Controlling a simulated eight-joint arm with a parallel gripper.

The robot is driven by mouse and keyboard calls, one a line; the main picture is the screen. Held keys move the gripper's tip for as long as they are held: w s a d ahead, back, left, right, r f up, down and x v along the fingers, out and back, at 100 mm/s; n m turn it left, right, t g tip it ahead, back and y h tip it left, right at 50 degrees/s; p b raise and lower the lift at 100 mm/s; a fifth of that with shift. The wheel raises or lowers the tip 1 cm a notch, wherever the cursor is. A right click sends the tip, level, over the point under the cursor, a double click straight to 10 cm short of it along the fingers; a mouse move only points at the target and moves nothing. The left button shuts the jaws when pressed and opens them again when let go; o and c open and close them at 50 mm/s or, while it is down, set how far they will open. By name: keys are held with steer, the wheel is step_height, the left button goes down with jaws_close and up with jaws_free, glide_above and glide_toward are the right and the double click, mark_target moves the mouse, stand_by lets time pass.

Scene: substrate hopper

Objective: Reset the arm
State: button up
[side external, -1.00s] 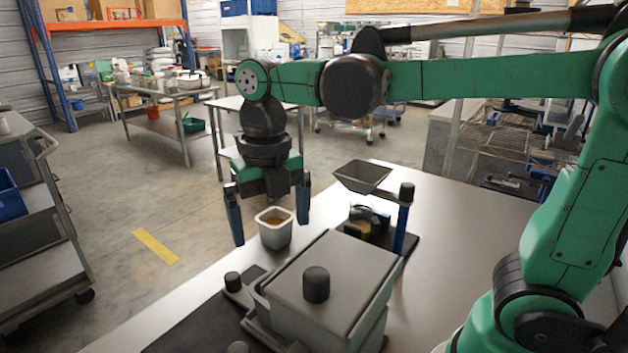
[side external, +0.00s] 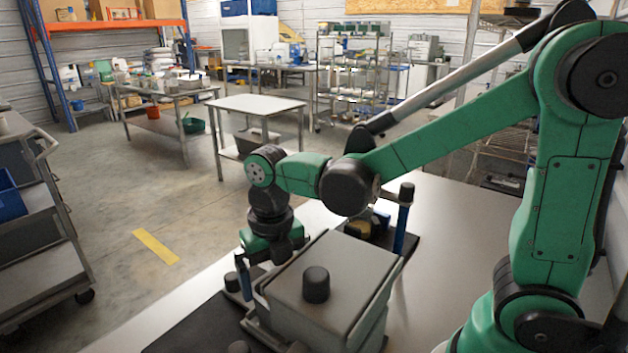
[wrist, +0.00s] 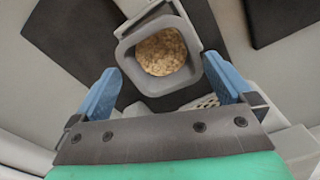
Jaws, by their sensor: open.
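My gripper (side external: 268,278) is low over the table, at the left side of the grey lidded box (side external: 335,275). In the side view, the box hides part of it. In the wrist view, its two blue fingers (wrist: 161,66) are spread. A grey square cup (wrist: 125,52) with rounded corners and brown granules inside sits just ahead of and between the fingertips. The gaps at its walls are small, and I cannot tell if either finger touches it.
A blue post (side external: 403,228) with a black top stands on a dark mat behind the box. My arm hides the funnel beside it. The table (side external: 465,225) is clear to the right. A cart (side external: 40,240) stands on the floor at left.

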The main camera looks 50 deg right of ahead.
steer(key=shift+r, duration=0.35)
steer(key=shift+f, duration=1.4)
step_height(320, 180, up, 12)
step_height(320, 180, down, 12)
steer(key=shift+f, duration=0.1)
step_height(320, 180, up, 20)
steer(key=w+d+f+m, duration=0.2)
steer(key=f+m, duration=0.1)
steer(key=m, duration=1)
steer(key=w+d+f+m, duration=0.2)
steer(key=f+m, duration=0.2)
steer(key=m, duration=0.8)
steer(key=shift+w+d+m, duration=0.15)
steer(key=shift+w+m, duration=0.15)
steer(key=shift+m, duration=0.1)
